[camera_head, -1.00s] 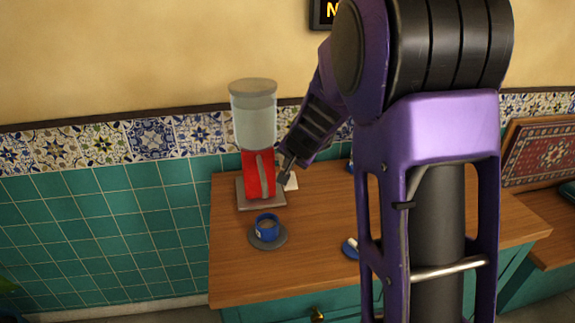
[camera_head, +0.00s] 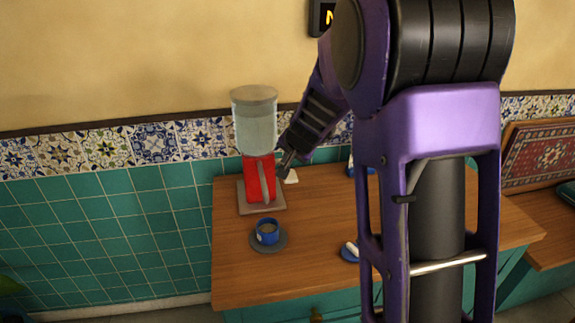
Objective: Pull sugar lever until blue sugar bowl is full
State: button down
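The sugar dispenser (camera_head: 255,125) stands at the back left of the wooden counter, with a clear hopper on a red body (camera_head: 254,178) and a square base. A pale lever (camera_head: 264,178) shows at the front of the red body. The blue sugar bowl (camera_head: 268,230) sits upright on a round grey saucer (camera_head: 257,247) in front of the dispenser, apart from its base. Something greyish-brown shows inside the bowl; its level is hard to tell. My gripper (camera_head: 284,172) is close to the right side of the red body; its fingers are too small to read.
My purple arm covers the counter's middle and right. A small blue dish (camera_head: 349,255) with something white lies partly behind it. A white piece (camera_head: 291,177) lies right of the dispenser. The wooden counter (camera_head: 235,280) is clear at front left. A patterned red box (camera_head: 540,158) stands at right.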

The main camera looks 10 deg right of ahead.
jog(key=shift+r, duration=0.1)
jog(key=r+p, duration=0.4)
jog(key=r, duration=0.1)
jog(key=shift+w, duration=0.25)
dwell(0.7)
